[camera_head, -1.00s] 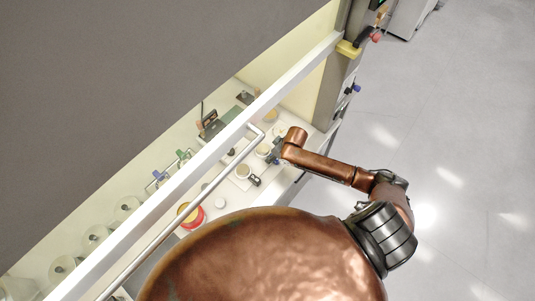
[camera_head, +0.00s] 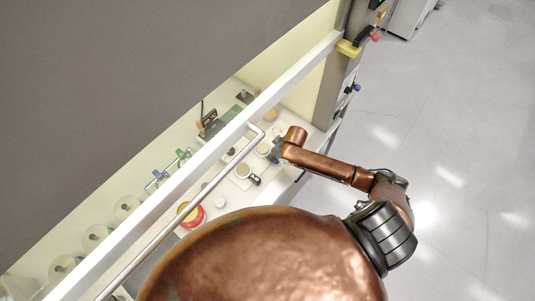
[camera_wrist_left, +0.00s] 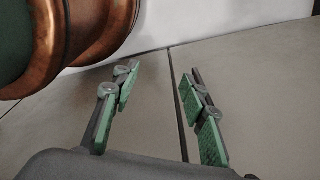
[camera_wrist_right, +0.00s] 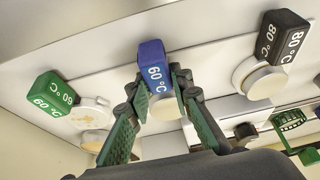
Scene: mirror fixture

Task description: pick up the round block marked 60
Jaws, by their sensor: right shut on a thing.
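In the head view my right gripper is mostly hidden behind my copper arm, beside a round block (camera_head: 263,149) on the bench. My left gripper (camera_wrist_left: 158,82) is open and empty in its wrist view.
A green block also marked 60 °C (camera_wrist_right: 52,94) stands left, and a black block marked 80 °C (camera_wrist_right: 281,36) stands right, each beside a pale round piece. A silver bar (camera_head: 205,190) and white frame cross the head view. A red and yellow round thing (camera_head: 191,214) lies nearer.

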